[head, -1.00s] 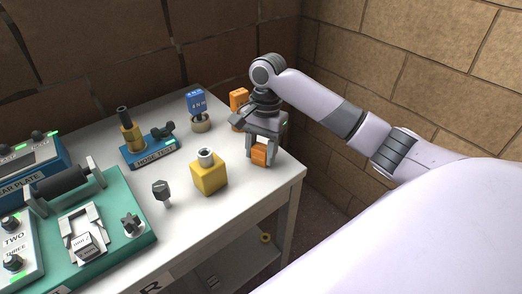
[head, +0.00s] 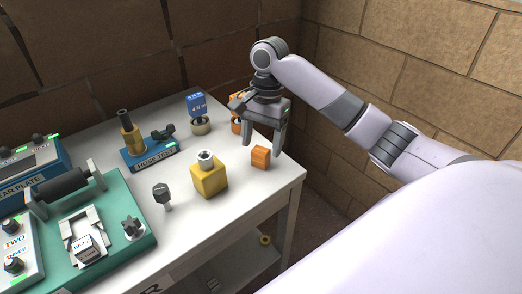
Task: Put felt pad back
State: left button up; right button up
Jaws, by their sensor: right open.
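A small orange block (head: 260,158) sits on the white table (head: 228,223) near its right edge. It may be the felt pad, but I cannot tell for sure. My right gripper (head: 262,145) is open and empty, pointing down, with its fingertips just above and behind the block. The block stands free of the fingers. My left gripper is not in view.
A yellow block with a grey top (head: 208,176) and a dark knob (head: 162,194) stand left of the orange block. A blue hose test stand (head: 150,153), a blue-topped piece (head: 197,108) and another orange piece (head: 236,125) are behind. A green base (head: 112,246) fills the left.

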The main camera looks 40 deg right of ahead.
notch_tip(320, 180, up, 8)
jog(key=d+p, duration=0.1)
jog(key=p, duration=0.1)
jog(key=shift+w, duration=0.3)
